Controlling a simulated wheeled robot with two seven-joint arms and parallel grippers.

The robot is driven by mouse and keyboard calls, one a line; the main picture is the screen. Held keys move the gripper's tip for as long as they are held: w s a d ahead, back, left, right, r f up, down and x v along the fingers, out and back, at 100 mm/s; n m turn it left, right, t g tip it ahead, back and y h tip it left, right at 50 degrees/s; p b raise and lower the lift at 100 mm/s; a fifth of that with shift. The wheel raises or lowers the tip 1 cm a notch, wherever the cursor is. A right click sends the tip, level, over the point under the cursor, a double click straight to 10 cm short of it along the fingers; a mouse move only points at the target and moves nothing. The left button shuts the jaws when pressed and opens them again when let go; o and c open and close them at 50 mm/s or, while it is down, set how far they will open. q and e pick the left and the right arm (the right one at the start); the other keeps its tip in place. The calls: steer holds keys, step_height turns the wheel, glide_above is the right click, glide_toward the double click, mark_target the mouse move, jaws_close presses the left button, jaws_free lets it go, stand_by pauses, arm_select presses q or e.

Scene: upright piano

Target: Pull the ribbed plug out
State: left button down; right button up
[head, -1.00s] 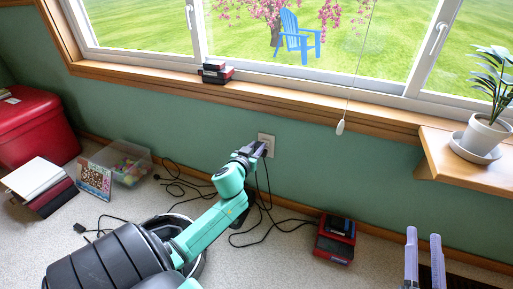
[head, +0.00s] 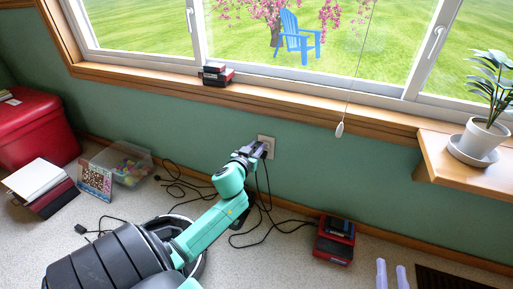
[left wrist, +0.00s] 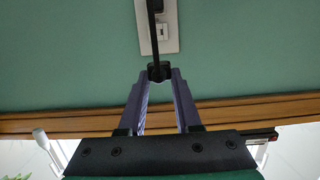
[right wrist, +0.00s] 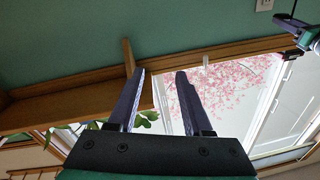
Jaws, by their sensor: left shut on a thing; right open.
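The wall outlet (head: 267,143) is a pale plate on the green wall below the window. My left gripper (head: 257,150) is just in front of it, its fingers shut on a small black plug (left wrist: 159,72) with a black cable. In the left wrist view the held plug appears apart from the outlet plate (left wrist: 165,45), and its cable crosses in front of the plate. A second black piece (left wrist: 156,4) sits on the plate at the top edge. Ribs on the held plug are too small to tell. My right gripper (right wrist: 160,73) is open and empty, away from the outlet.
Cables (head: 262,226) lie on the carpet below the outlet, near a red and black device (head: 334,240). A clear bin (head: 128,162), books (head: 40,186) and a red chest (head: 35,130) stand left. A wooden shelf (head: 450,172) with a potted plant (head: 480,136) juts out right.

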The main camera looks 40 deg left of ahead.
steer(key=s+f+g+p, duration=0.1)
steer(key=s+f+g, duration=0.3)
steer(key=s+f, duration=0.3)
steer(key=shift+s+a+f+m+h, duration=0.3)
steer(key=shift+s+f+h, duration=0.1)
steer(key=shift+f, duration=1.55)
